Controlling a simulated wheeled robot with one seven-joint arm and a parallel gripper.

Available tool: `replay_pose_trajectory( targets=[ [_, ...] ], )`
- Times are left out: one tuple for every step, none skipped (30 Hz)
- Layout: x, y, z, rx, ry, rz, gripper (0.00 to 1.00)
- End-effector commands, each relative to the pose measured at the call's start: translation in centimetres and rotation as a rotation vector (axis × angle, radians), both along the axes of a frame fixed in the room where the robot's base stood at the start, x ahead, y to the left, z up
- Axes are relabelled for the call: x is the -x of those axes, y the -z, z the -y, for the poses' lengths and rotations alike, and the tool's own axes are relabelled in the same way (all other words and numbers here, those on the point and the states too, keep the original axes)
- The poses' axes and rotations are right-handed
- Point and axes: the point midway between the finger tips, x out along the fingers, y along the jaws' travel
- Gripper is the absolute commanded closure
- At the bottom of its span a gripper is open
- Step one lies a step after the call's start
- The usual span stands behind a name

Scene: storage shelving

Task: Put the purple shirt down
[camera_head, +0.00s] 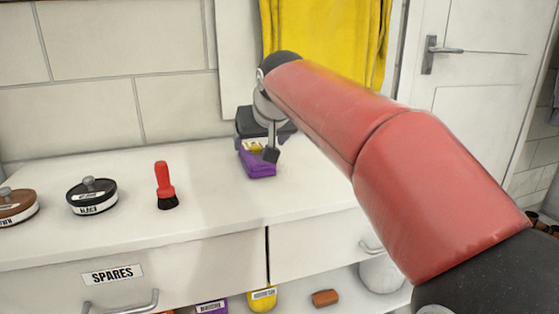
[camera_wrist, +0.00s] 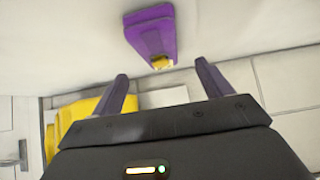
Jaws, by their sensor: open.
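The purple shirt (camera_head: 258,170) appears as a small folded purple bundle on the white counter, near the wall, with a yellow patch on it. It also shows in the wrist view (camera_wrist: 150,35), lying on the pale surface beyond my fingertips. My gripper (camera_wrist: 162,82) is open, its two dark fingers spread with nothing between them. In the head view my gripper (camera_head: 271,155) is at the shirt and partly covers it. In the wrist view a gap shows between fingers and shirt; whether they touch anywhere I cannot tell.
A red brush (camera_head: 165,186), a black-lidded tin (camera_head: 92,196) and a brown tin (camera_head: 16,204) stand left on the counter. A yellow cloth (camera_head: 325,40) hangs on the wall behind. The counter between brush and shirt is clear. Drawers and a lower shelf are below.

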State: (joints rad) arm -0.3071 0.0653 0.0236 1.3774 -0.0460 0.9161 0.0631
Motion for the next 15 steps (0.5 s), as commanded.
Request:
replay_pose_trajectory(
  targets=[
    [-0.3,0.4,-0.2,-0.001,-0.001,0.001,0.22],
    [-0.5,0.6,-0.3,-0.001,-0.001,0.002,0.22],
    [-0.8,0.9,-0.3,-0.001,-0.001,0.001,0.22],
    [-1.1,1.2,-0.4,0.0,0.0,0.0,0.22],
    [-1.3,1.4,-0.4,0.0,0.0,0.0,0.22],
    [-1.6,1.7,-0.5,0.0,0.0,0.001,0.22],
    [-1.7,1.8,-0.5,0.0,0.0,0.001,0.22],
    [-1.9,2.0,-0.5,-0.001,0.0,0.002,0.22],
    [-2.1,2.2,-0.5,0.0,0.0,0.001,0.22],
    [-2.3,2.4,-0.6,0.0,0.0,0.001,0.22],
    [-2.5,2.6,-0.6,0.0,0.0,0.0,0.22],
    [-2.9,3.1,-0.7,0.001,0.001,-0.001,0.22],
    [-3.2,3.4,-0.7,0.001,0.001,-0.001,0.22],
    [-3.6,3.7,-0.8,0.001,0.001,-0.001,0.22],
    [-4.0,4.2,-0.8,0.002,0.0,-0.002,0.22]
  ],
)
